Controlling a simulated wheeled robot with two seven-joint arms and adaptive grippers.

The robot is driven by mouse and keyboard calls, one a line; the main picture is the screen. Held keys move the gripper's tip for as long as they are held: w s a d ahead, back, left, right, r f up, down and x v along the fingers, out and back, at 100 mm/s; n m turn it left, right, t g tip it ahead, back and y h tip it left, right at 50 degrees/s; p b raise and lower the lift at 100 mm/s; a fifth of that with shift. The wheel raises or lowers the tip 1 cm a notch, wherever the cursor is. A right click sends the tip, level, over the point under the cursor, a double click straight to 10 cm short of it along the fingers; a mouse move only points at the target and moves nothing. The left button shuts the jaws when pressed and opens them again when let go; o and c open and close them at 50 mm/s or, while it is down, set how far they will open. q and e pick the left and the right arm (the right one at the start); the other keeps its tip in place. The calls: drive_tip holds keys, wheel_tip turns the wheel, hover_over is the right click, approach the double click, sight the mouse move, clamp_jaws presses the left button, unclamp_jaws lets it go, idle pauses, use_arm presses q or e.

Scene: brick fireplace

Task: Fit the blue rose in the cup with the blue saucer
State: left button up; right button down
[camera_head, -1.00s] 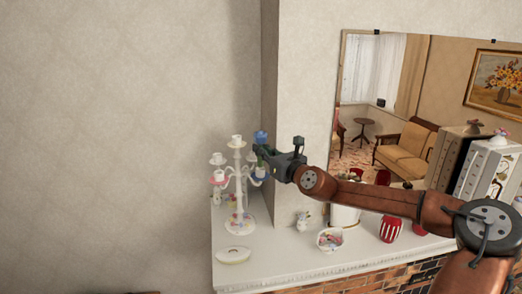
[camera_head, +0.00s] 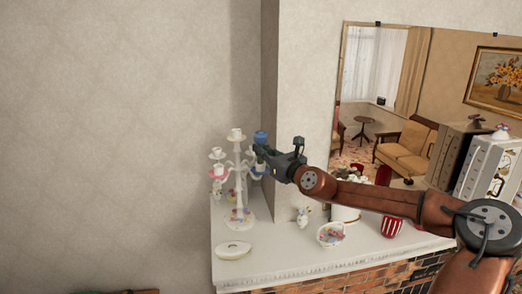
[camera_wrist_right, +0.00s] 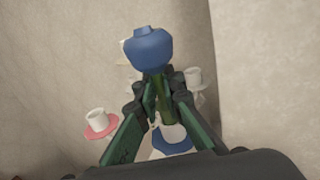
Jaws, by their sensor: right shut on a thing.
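The blue rose (camera_head: 261,137) is upright in my right gripper (camera_head: 262,153), whose fingers are shut on its green stem (camera_wrist_right: 163,97). The white cup (camera_wrist_right: 173,131) on the blue saucer (camera_wrist_right: 173,147) sits below the gripper in the right wrist view. The stem points down toward this cup; I cannot tell whether its lower end is inside. In the head view the gripper partly hides this cup and saucer, on the right side of a white branched stand (camera_head: 238,185). My left gripper is out of view.
Another arm of the stand holds a cup with a pink saucer (camera_wrist_right: 97,130). The stand is on the white mantel (camera_head: 285,262) near the wall corner. A white oval dish (camera_head: 233,250), small figurine (camera_head: 303,217), bowl (camera_head: 331,234) and red-striped cup (camera_head: 391,227) stand nearby.

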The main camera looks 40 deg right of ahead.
drive_tip(key=shift+f+b, duration=0.35)
drive_tip(key=shift+f, duration=0.1)
drive_tip(key=c, duration=2)
unclamp_jaws()
drive_tip(key=s, duration=0.4)
drive_tip(key=s+a, duration=0.1)
drive_tip(key=s, duration=0.7)
drive_tip(key=shift+a, duration=0.2)
